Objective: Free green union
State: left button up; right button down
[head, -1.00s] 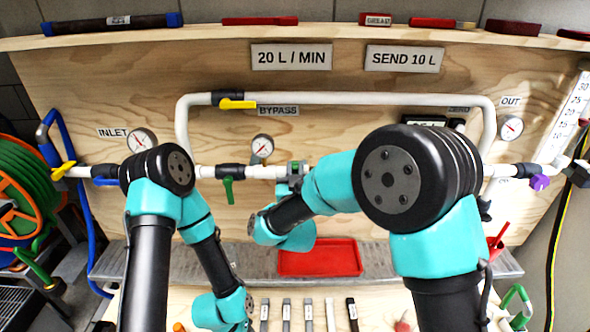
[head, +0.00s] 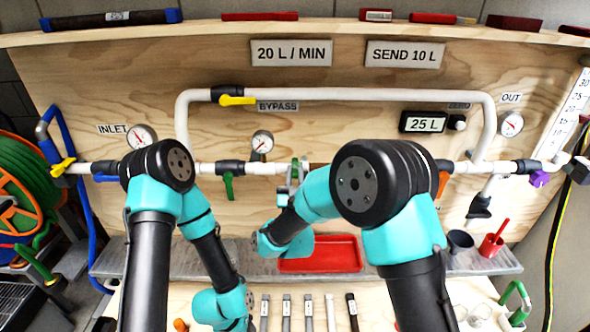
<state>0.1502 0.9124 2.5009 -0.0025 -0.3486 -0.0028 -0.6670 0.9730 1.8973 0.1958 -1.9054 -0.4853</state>
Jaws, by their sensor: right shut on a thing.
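The green union (head: 295,165) sits on the white pipe run in the middle of the board, right of the green-handled valve. My right gripper (head: 297,174) is at the union, its grey fingers shut on it. The wrist and forearm of my right arm cover the pipe just to the right of it. My left arm hangs down at the lower left, and its gripper does not show.
A red tray (head: 335,254) lies on the grey ledge below the union. A dark cup (head: 460,241) and a red cup (head: 491,246) stand at the right. Several strips (head: 308,312) lie on the bench. The yellow-handled bypass valve (head: 237,100) is above.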

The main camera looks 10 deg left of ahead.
jog(key=shift+f+t, duration=0.15)
jog(key=shift+t, duration=0.15)
jog(key=c, duration=1)
grip_release()
jog(key=shift+c, duration=0.2)
